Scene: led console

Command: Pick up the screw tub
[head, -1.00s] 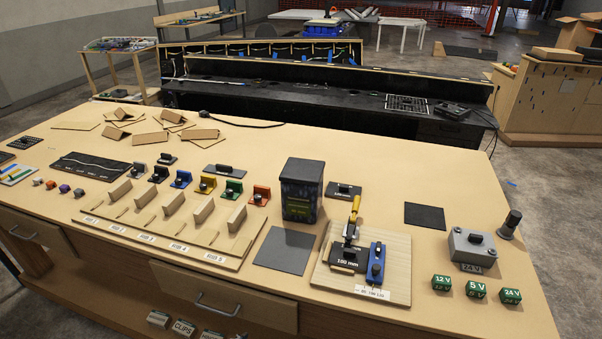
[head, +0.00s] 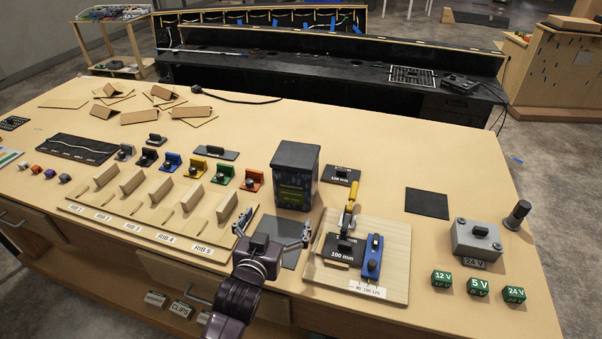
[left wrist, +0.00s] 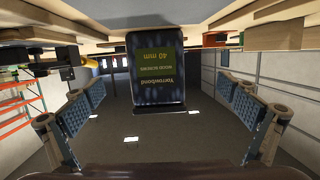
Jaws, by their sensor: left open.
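The screw tub (head: 294,175) is a dark, upright box with a lid and a green label. It stands on the light wooden worktop, behind the dark grey square mat (head: 285,236). My left gripper (head: 274,226) is open and empty over the mat, in front of the tub, its fingers spread apart and pointing toward it. In the left wrist view the tub (left wrist: 156,68) appears upside down, centred between and beyond the open fingers (left wrist: 160,95); its label reads 40 mm. The gripper looks apart from the tub. My right gripper is not in view.
Right of the mat is a wooden board (head: 392,270) with a yellow-handled clamp and a blue block. Left is the rib fixture (head: 150,225) with upright wooden pieces and coloured blocks behind it. A black 120 mm block (head: 341,175) stands close right of the tub.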

